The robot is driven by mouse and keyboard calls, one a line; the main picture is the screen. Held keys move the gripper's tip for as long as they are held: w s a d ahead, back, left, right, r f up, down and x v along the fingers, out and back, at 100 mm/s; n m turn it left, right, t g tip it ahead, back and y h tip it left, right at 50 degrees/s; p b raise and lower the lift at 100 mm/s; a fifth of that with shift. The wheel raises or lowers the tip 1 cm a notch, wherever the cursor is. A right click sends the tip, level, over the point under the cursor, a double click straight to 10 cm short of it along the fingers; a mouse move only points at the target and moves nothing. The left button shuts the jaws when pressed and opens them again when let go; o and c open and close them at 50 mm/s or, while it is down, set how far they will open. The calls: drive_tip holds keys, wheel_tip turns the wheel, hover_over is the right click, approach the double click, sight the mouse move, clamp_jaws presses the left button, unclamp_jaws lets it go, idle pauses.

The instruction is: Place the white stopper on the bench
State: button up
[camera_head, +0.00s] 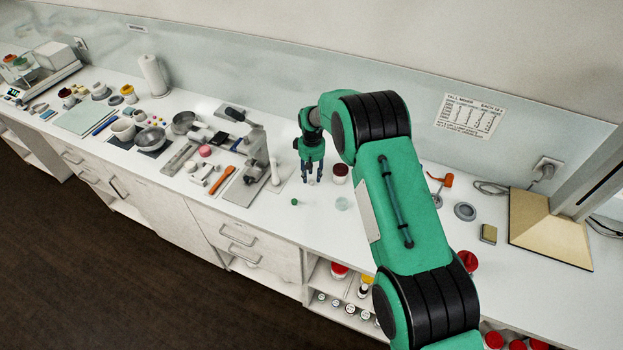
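My gripper (312,180) points straight down over the bench (270,218), near the middle of the picture. Its dark fingers stand apart, with a visible gap between them. A small pale piece (311,183), perhaps the white stopper, shows at the fingertips. It is too small for me to be sure what it is, or whether it touches a finger or the bench. A small green piece (294,202) lies in front and to the left of the gripper. A pale, see-through round dish or cup (342,203) stands in front and to the right.
A jar with a dark red lid (340,171) stands close to the right of my gripper. A grey metal stand (250,170) is to the left. Bowls, a paper roll (154,75) and tools crowd the far left. The bench's front strip near the gripper is mostly clear.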

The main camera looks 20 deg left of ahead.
sight(312, 181)
wheel_tip(312, 181, up, 10)
drive_tip(key=b, duration=0.1)
drive_tip(key=shift+f, duration=0.2)
idle(0.7)
drive_tip(key=shift+d, duration=0.1)
